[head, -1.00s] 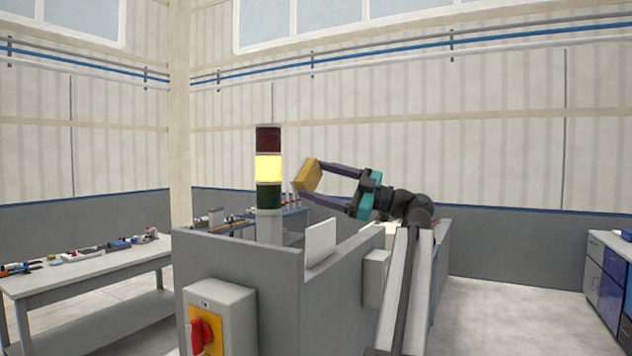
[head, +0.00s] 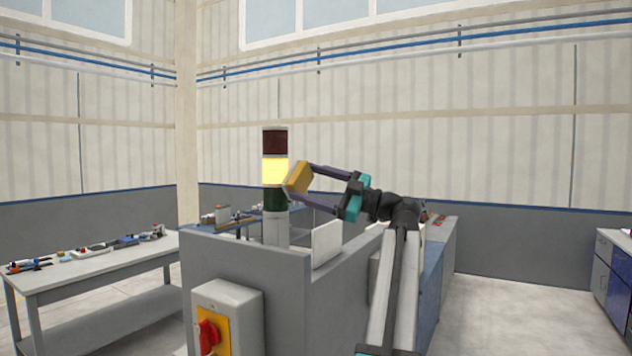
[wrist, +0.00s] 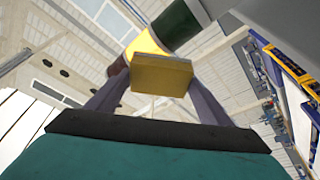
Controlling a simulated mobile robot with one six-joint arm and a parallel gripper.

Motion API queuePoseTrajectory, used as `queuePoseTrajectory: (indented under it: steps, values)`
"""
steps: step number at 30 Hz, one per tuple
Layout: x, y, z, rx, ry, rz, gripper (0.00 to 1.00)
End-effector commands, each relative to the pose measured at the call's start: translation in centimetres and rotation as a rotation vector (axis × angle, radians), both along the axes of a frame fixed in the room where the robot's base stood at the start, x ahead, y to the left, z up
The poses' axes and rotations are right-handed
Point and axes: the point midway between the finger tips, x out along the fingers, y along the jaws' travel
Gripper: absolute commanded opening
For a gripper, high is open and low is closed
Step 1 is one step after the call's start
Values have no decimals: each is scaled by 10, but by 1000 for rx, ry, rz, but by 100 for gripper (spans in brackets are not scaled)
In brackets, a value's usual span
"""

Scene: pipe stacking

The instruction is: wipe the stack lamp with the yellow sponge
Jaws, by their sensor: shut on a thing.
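The stack lamp (head: 275,200) stands upright on the grey machine cabinet, with a dark red top segment, a lit yellow middle and a dark green lower segment on a pale post. My gripper (head: 300,182) is shut on the yellow sponge (head: 298,178), to the right of the lamp. In the head view the sponge's left edge meets the lit segment's right edge; I cannot tell if they touch. In the wrist view the sponge (wrist: 161,75) is between my two fingers, and the lamp's green segment (wrist: 174,27) shows just beyond it.
The grey machine cabinet (head: 240,268) has a box with a red switch (head: 208,335) on its front. A white panel (head: 326,243) rises from it right of the lamp. A workbench (head: 90,262) with small parts stands at the left. Floor is open at the right.

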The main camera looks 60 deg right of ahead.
Motion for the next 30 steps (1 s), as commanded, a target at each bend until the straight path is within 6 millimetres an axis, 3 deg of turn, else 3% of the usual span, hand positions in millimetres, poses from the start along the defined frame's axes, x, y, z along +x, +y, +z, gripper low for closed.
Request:
queuePoseTrajectory:
  steps: [9, 30]
  values:
    - [12, 0, 0, 0, 0, 0, 49]
    - [13, 0, 0, -1, 0, -2, 49]
